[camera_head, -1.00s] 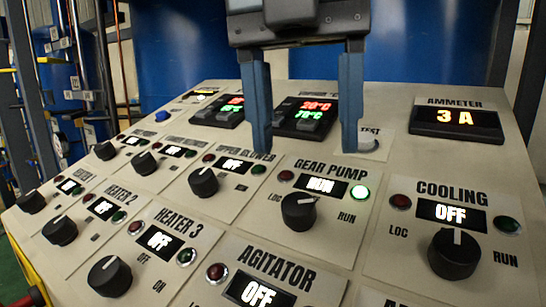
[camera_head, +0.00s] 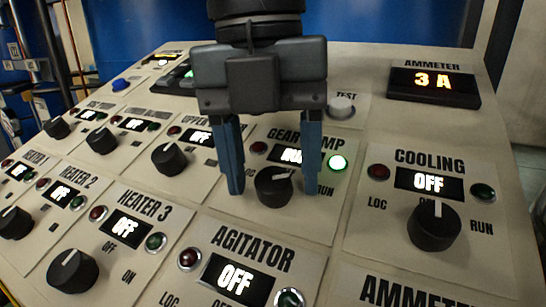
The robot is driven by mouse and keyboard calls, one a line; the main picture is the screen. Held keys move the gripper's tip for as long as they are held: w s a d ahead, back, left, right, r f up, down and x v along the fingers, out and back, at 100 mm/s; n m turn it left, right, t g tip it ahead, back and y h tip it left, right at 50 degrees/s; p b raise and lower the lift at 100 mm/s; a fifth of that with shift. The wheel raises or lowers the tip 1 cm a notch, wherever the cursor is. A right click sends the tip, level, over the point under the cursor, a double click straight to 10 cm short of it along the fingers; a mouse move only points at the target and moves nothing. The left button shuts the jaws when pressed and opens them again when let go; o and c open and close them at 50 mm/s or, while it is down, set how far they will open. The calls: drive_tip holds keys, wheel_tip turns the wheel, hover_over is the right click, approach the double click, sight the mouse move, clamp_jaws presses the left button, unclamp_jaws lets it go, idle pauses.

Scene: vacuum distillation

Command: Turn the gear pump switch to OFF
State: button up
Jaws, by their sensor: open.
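The gear pump switch is a round black knob (camera_head: 273,187) with a white pointer line turned toward the right, on the RUN side. The gear pump display (camera_head: 292,154) above it is lit but partly covered by my gripper. The green lamp (camera_head: 337,163) beside it is lit, and the red lamp (camera_head: 259,148) is dark. My gripper (camera_head: 270,190) is open and points down, with one blue finger on each side of the knob. I cannot tell whether the fingers touch it.
The COOLING knob (camera_head: 434,226) stands to the right and the HEATER 3 knob (camera_head: 73,271) to the lower left. Another black knob (camera_head: 169,159) is left of my gripper. The AGITATOR display (camera_head: 236,280) is in front.

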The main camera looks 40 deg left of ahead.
drive_tip(key=shift+c, duration=0.3)
drive_tip(key=c, duration=1)
drive_tip(key=shift+n, duration=0.3)
drive_tip(key=n+h+b, duration=0.1)
drive_tip(key=n, duration=0.1)
drive_tip(key=n+t+b, duration=0.1)
drive_tip(key=n, duration=0.2)
drive_tip(key=shift+s+a+h, duration=0.15)
drive_tip(key=shift+a+h, duration=0.05)
drive_tip(key=shift+h, duration=0.2)
drive_tip(key=n+t, duration=0.1)
drive_tip(key=n, duration=0.1)
drive_tip(key=n+t+b, duration=0.1)
drive_tip(key=n, duration=0.2)
drive_tip(key=shift+s+f+h, duration=0.1)
drive_tip(key=shift+s+h, duration=0.05)
drive_tip(key=shift+h, duration=0.15)
drive_tip(key=shift+n, duration=0.4)
drive_tip(key=o, duration=1.1)
drive_tip(key=shift+c, duration=0.2)
